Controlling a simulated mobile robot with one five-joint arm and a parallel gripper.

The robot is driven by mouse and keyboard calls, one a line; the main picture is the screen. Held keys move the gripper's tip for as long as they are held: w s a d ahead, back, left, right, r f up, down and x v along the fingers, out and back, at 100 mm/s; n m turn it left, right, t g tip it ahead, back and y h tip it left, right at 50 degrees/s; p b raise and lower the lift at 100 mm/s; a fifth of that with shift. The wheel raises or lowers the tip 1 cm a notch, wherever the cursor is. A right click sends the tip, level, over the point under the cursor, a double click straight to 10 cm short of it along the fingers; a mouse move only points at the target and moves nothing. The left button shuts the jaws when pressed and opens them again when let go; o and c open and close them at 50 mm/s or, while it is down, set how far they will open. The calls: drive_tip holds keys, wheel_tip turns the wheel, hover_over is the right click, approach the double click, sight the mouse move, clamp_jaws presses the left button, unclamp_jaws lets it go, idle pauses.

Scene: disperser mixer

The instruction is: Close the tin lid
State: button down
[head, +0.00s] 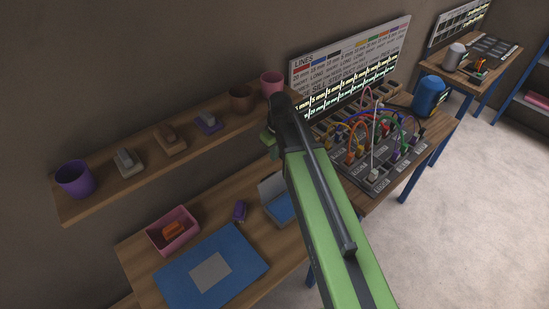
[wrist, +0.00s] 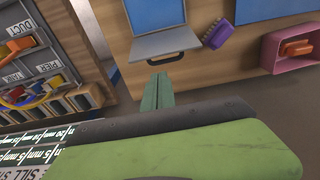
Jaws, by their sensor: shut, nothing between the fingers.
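The tin stands open on the workbench in the head view, with its blue inside (head: 283,209) showing. Its grey lid (head: 270,187) is raised at the side toward the wall. My arm hides the right part of the tin. In the wrist view the tin (wrist: 155,12) is at the top, and the lid (wrist: 165,43) with a dark tab is just below it. My gripper (wrist: 158,92) has its green fingers together and empty, close below the lid's tab in that picture. Whether they touch the lid I cannot tell. In the head view my gripper (head: 268,138) is partly hidden by my arm.
A purple block (head: 239,211) lies left of the tin. A pink box (head: 173,231) with an orange item and a blue mat (head: 211,270) are farther left. A wall shelf (head: 190,150) with cups runs above. A cable board (head: 375,160) stands at right.

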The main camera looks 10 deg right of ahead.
drive_tip(key=b, duration=0.8)
approach(272, 183)
drive_tip(key=w+f, duration=0.4)
drive_tip(key=f, duration=0.1)
drive_tip(key=shift+w+d+r+p, duration=0.15)
drive_tip(key=shift+w+d+p, duration=0.1)
drive_tip(key=shift+p, duration=0.1)
drive_tip(key=shift+a, duration=0.1)
